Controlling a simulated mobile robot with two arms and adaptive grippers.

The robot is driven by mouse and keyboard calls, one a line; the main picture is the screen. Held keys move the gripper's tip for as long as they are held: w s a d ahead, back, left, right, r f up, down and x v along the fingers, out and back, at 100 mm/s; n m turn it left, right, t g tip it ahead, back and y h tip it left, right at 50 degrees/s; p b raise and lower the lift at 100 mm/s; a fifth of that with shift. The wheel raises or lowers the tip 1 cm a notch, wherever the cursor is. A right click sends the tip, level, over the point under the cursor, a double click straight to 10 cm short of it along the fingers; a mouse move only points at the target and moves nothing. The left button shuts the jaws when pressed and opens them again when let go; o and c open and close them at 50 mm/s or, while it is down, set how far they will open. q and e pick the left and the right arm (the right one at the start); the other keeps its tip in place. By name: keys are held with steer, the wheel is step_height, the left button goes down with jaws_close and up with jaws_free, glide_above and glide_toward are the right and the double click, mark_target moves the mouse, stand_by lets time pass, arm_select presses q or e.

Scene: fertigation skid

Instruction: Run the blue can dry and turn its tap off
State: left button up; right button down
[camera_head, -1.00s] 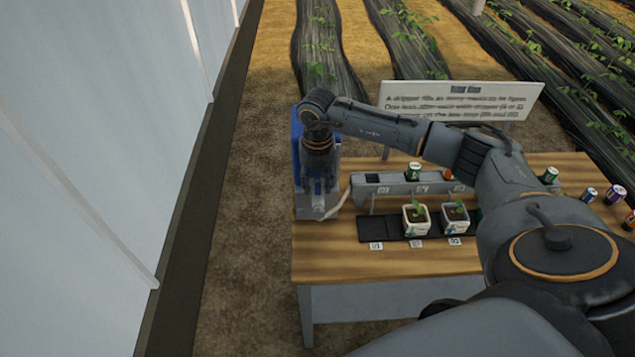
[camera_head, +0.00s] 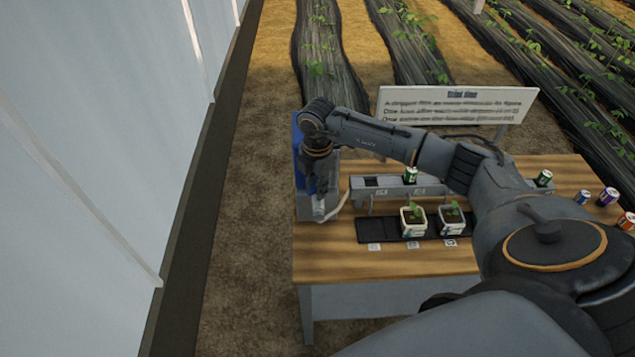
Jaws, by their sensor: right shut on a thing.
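The blue can (camera_head: 298,150) stands upright at the left end of the wooden table, largely hidden behind my right wrist. A pale hose (camera_head: 340,205) curves from its lower front toward the grey rail. My right gripper (camera_head: 320,208) reaches down in front of the can, low on its front. Its fingers are shut at the tap, which they and the wrist hide; I cannot make out the tap's handle or its position. The level inside the can does not show. My left gripper is not in view.
A grey rail (camera_head: 358,189) holds a small green can (camera_head: 410,175). Two potted seedlings (camera_head: 413,230) (camera_head: 451,222) stand on a black tray (camera_head: 370,229). Several small cans stand at the right, including a small blue one (camera_head: 582,197). A sign (camera_head: 455,104) stands behind. The table front (camera_head: 385,264) is clear.

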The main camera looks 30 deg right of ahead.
steer(key=m+p, duration=0.2)
steer(key=m, duration=0.4)
steer(key=shift+s+p, duration=0.1)
steer(key=shift+p, duration=0.25)
steer(key=m+p, duration=0.1)
steer(key=m, duration=0.1)
steer(key=shift+f+m, duration=0.15)
steer(key=shift+m, duration=0.15)
steer(key=c, duration=1.3)
jaws_free()
steer(key=shift+o, duration=0.4)
steer(key=shift+d, duration=0.1)
step_height(320, 180, up, 3)
steer(key=shift+p, duration=1.2)
steer(key=shift+r, duration=3.6)
